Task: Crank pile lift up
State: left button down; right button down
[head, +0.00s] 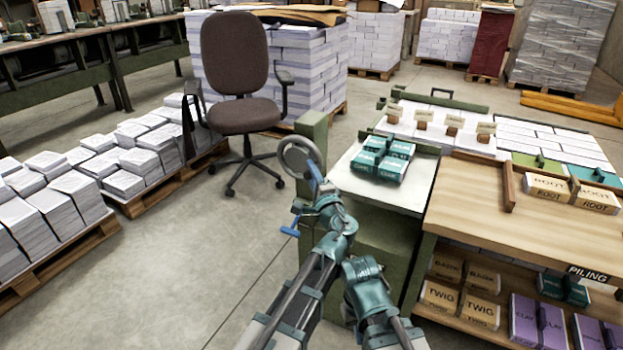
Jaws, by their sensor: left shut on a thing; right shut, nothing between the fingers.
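My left gripper (316,180) is at the wheel's lower right rim, shut on the blue crank handle there. The lift's pale top (408,197) carries a small pile of teal boxes (383,158), set close together. My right arm (362,272) is beside the left one, low in front of the lift. The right gripper is shut and empty; its fingers are hard to make out where the arms overlap.
A wooden bench (470,207) with tan ROOT boxes (570,190) and a loaded lower shelf stands at right. An office chair (240,90) stands behind the wheel. Pallets of paper stacks (60,208) line the left. The floor (190,260) between is clear.

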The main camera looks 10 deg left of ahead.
pick_arm(q)
jog(key=shift+a, duration=0.1)
pick_arm(e)
jog(key=shift+f, duration=0.25)
pick_arm(q)
jog(key=c, duration=0.6)
grip_release()
jog(key=shift+f, duration=0.1)
jog(key=shift+s, duration=0.1)
